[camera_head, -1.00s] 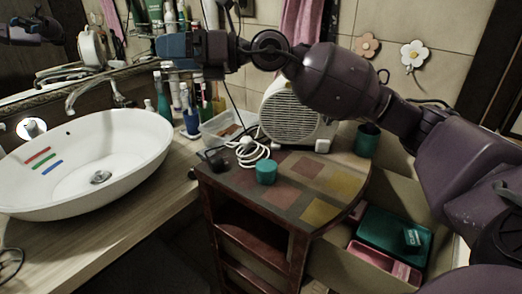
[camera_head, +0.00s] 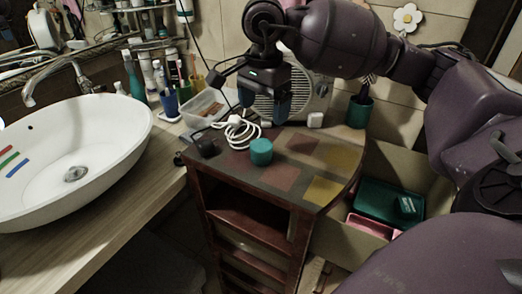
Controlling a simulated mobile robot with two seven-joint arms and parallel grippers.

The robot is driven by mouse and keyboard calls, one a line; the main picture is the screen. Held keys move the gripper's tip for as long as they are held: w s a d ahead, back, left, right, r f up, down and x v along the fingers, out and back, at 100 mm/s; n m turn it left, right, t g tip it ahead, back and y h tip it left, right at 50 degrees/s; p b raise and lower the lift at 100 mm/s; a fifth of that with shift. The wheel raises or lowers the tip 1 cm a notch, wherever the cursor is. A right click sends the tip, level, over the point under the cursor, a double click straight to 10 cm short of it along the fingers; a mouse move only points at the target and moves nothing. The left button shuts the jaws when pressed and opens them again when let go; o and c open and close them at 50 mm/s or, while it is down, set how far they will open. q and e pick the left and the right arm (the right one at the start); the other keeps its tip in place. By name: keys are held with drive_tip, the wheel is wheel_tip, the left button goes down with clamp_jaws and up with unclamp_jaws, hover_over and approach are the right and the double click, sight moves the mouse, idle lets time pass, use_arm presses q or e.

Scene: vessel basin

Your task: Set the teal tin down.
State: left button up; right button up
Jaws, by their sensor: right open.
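The teal tin (camera_head: 261,152), a short round one, stands upright on the patchwork top of the small wooden cabinet (camera_head: 278,178), near its front left. My right gripper (camera_head: 264,112) points down above the cabinet top, behind and above the tin in the picture. Its fingers are apart with nothing seen between them, and it does not touch the tin. It partly hides the cream heater or radio (camera_head: 310,92) behind it. My left gripper is not in view.
A white coiled cable (camera_head: 240,130) lies left of the tin. A taller teal cup (camera_head: 359,111) stands at the cabinet's back right. A clear tray (camera_head: 203,108) and the white basin (camera_head: 75,150) are to the left. Open patchwork lies right of the tin.

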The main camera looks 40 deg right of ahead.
sight(261, 145)
drive_tip(key=shift+f, duration=0.4)
drive_tip(key=f, duration=0.6)
drive_tip(key=f+b, duration=0.1)
drive_tip(key=f, duration=0.3)
drive_tip(key=shift+w+a+f, duration=0.1)
drive_tip(key=shift+w+a, duration=0.05)
drive_tip(key=shift+a, duration=0.1)
drive_tip(key=c, duration=1.1)
wheel_tip(261, 145, up, 20)
drive_tip(key=shift+r+p, duration=0.15)
drive_tip(key=shift+p, duration=0.8)
